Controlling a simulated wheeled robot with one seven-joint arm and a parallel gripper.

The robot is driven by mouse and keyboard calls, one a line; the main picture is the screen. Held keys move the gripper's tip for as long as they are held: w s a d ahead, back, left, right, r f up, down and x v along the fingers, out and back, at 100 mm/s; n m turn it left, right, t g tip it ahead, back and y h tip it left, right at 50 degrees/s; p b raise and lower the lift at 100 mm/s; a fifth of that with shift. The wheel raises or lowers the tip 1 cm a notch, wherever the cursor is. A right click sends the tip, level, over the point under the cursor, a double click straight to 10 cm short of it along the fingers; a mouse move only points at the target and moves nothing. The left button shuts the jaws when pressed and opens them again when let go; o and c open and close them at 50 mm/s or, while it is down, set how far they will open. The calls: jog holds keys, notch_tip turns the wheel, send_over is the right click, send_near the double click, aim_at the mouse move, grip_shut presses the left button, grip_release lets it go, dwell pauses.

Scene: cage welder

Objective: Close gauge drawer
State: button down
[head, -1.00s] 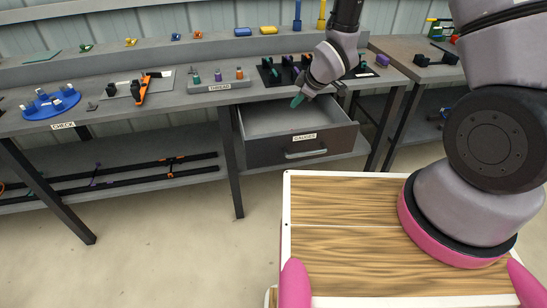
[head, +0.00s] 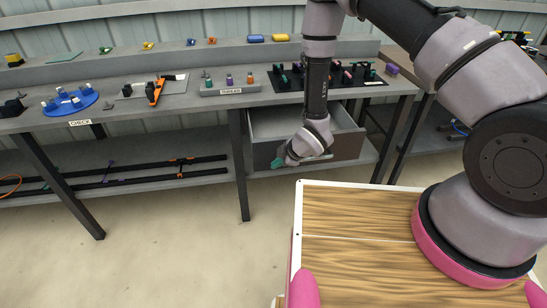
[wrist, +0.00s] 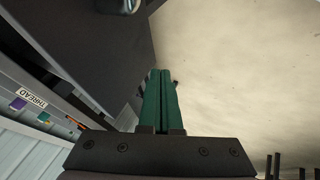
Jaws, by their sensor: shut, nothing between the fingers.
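The gauge drawer (head: 349,147) hangs under the bench and stands open, its grey inside (head: 268,123) showing behind the dark front. My gripper (head: 277,163) is in front of the drawer front's left part and hides its label and much of its handle. The green fingers are shut together and empty, pointing left and down in the head view. In the wrist view the shut fingers (wrist: 160,98) lie beside a dark flat panel (wrist: 85,45), apparently the drawer front, with part of a handle at the top edge. I cannot tell whether they touch it.
The bench top above holds a thread gauge block (head: 230,87), a black rack (head: 330,77), an orange-handled caliper (head: 155,90) and a blue round fixture (head: 70,102). A bench leg (head: 239,165) stands left of the drawer. The floor in front is clear.

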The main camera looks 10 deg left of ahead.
aim_at(267, 160)
jog(key=shift+w+a+f, duration=0.1)
jog(key=shift+w+a, duration=0.15)
jog(key=shift+w, duration=0.45)
jog(key=shift+w+a+f, duration=0.1)
jog(key=shift+w+a, duration=0.2)
jog(key=shift+w, duration=0.4)
jog(key=shift+w+a+f, duration=0.1)
jog(key=shift+w+a, duration=0.15)
jog(key=shift+w, duration=0.45)
jog(key=shift+w, duration=0.1)
